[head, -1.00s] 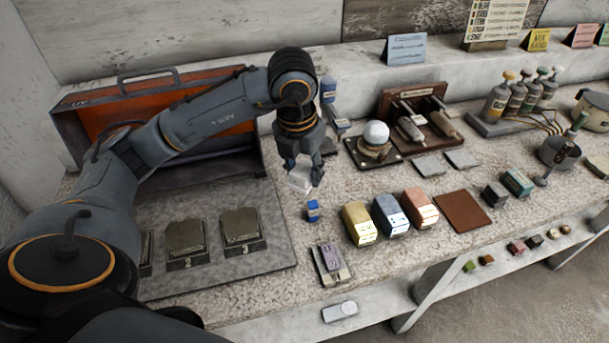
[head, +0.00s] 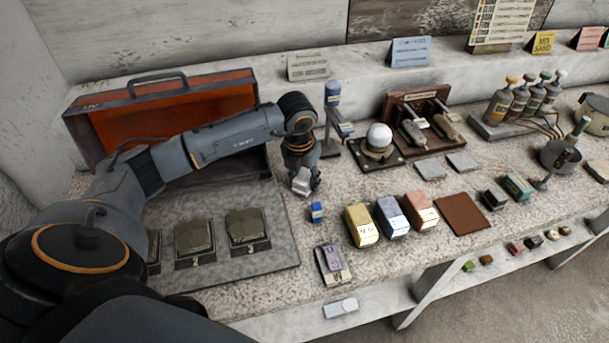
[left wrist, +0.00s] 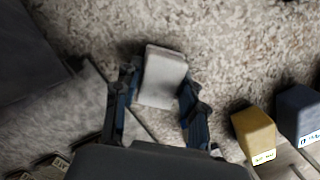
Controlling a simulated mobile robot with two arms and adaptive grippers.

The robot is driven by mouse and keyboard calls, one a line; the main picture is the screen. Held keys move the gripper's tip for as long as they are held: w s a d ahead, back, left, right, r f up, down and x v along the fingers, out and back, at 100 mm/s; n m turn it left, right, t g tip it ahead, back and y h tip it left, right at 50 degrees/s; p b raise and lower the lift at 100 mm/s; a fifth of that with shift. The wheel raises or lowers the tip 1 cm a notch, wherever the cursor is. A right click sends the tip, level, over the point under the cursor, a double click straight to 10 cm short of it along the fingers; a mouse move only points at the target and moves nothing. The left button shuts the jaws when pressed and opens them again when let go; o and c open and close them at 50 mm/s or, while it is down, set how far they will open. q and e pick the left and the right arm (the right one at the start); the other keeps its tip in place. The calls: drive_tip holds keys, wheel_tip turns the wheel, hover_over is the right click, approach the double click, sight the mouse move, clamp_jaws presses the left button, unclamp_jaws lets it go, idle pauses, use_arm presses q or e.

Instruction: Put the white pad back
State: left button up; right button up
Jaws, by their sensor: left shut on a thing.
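The white pad (head: 301,183) is a small pale block held between the fingers of my left gripper (head: 303,180). In the left wrist view the pad (left wrist: 162,79) sits between the two blue-grey fingers, over speckled counter. I cannot tell whether it touches the counter. In the head view the gripper points down, behind a small blue block (head: 317,212) and right of the dark slab (head: 270,255). My right gripper is not in view.
Yellow (head: 361,226), blue-grey (head: 391,216) and pink (head: 421,210) blocks stand to the right. A blue post stand (head: 332,112) rises behind the gripper. A white sphere (head: 379,136) sits on a dark base. An orange-red case (head: 160,110) stands behind my arm.

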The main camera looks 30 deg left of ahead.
sight(301, 181)
use_arm(q)
drive_tip(key=shift+f, duration=0.1)
drive_tip(key=o, duration=1.2)
drive_tip(key=shift+o, duration=0.2)
drive_tip(key=shift+r, duration=0.65)
wheel_tip(301, 181, up, 11)
drive_tip(key=s+b, duration=0.1)
drive_tip(key=b, duration=0.1)
drive_tip(key=shift+s, duration=0.4)
